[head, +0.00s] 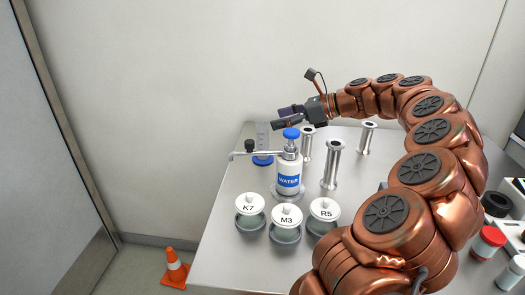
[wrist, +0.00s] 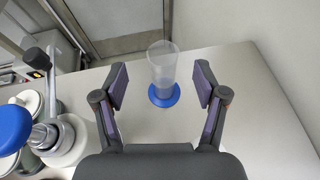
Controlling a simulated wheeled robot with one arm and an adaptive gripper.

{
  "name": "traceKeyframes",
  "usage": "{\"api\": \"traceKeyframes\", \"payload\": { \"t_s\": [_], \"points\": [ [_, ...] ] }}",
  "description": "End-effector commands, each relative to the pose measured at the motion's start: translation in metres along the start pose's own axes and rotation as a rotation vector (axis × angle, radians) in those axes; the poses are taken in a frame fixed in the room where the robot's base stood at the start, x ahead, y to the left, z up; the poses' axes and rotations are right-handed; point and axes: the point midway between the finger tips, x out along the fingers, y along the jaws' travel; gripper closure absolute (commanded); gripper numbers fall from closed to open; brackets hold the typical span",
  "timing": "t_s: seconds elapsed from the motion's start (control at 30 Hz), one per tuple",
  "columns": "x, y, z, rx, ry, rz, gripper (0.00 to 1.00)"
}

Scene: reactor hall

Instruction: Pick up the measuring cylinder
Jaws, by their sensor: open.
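The measuring cylinder (wrist: 162,68) is a clear, upright tube on a blue foot. In the wrist view it stands on the table between the two fingers of my gripper (wrist: 160,88), towards their tips. My gripper (head: 287,118) is open and reaches in from the right, near the cylinder's top. The fingers do not appear to touch the cylinder.
Jars K7 (head: 250,212), M3 (head: 286,225) and R5 (head: 322,215) are nearer. Metal posts (head: 333,165) stand to the right. The wall is close behind. Bare table (wrist: 255,110) lies right in the wrist view.

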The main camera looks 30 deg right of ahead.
Motion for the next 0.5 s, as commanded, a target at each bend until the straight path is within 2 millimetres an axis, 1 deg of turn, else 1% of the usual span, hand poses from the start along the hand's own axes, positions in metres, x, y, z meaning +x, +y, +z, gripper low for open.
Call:
{"api": "traceKeyframes", "payload": {
  "t_s": [0.03, 0.27, 0.43, 0.5],
  "points": [
    [0.006, 0.001, 0.001, -0.001, 0.001, 0.004, 0.28],
    [0.021, -0.001, -0.003, -0.002, 0.001, 0.003, 0.28],
    [0.043, -0.004, -0.010, 0.001, 0.001, 0.006, 0.28],
    [0.053, -0.004, -0.010, -0.001, 0.001, 0.006, 0.28]
  ]
}}
